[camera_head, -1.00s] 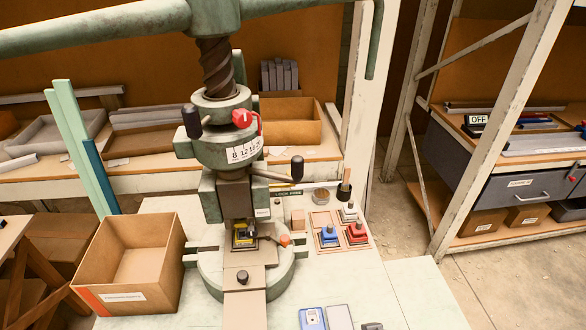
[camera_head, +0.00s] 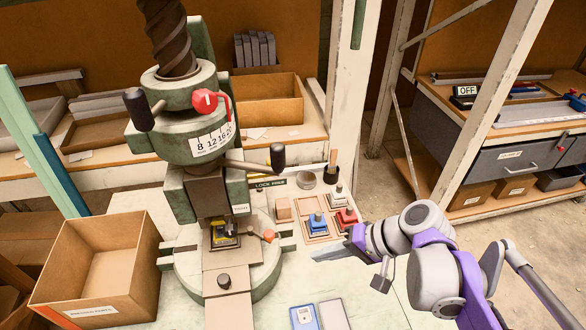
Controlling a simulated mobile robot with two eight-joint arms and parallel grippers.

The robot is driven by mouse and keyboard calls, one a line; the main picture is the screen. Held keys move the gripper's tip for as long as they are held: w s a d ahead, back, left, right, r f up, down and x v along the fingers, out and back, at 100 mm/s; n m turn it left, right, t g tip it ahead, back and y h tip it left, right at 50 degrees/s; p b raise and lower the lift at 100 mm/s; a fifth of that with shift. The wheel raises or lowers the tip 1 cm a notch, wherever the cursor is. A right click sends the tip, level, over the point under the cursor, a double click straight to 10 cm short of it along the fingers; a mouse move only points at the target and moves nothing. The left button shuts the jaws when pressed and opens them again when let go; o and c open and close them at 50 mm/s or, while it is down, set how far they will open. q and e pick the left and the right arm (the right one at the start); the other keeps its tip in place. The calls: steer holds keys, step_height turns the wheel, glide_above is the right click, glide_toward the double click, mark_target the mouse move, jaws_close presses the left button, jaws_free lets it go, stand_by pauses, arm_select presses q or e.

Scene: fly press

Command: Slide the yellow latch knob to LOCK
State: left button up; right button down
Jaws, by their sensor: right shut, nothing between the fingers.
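The press (camera_head: 185,150) stands at the centre left in the head view. A small dark plate (camera_head: 270,184) marked LOCK FREE sits behind its lower right side. I cannot make out a distinct yellow latch knob at that plate. A small yellow and dark block (camera_head: 224,236) sits on the press bed under the ram. An orange-red knob (camera_head: 268,235) is just right of it. My right gripper (camera_head: 323,256) reaches in from the right, shut and empty, over the bench right of the press base and apart from the press. My left gripper is not in view.
A black-knobbed lever (camera_head: 277,156) sticks out above the plate. An open cardboard box (camera_head: 100,262) is left of the press. Two flat devices (camera_head: 304,317) lie at the front.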

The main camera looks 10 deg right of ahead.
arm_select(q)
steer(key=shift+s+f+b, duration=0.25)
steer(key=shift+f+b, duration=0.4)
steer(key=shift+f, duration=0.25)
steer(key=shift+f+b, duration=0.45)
arm_select(e)
steer(key=w+d+r+t+y, duration=0.1)
steer(key=w+d+r+y, duration=0.2)
steer(key=r, duration=0.4)
steer(key=w+d+r+t+y, duration=0.2)
steer(key=w+d+r+y, duration=0.2)
steer(key=w+d+r, duration=0.1)
steer(key=shift+d+r+m+t, duration=0.3)
steer(key=shift+d+r, duration=0.1)
steer(key=shift+r, duration=0.45)
steer(key=shift+a, duration=0.15)
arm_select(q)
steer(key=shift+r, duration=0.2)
arm_select(e)
steer(key=r+x, duration=0.1)
steer(key=x, duration=1.2)
steer(key=shift+w+a+f, duration=0.25)
steer(key=shift+a+f, duration=0.15)
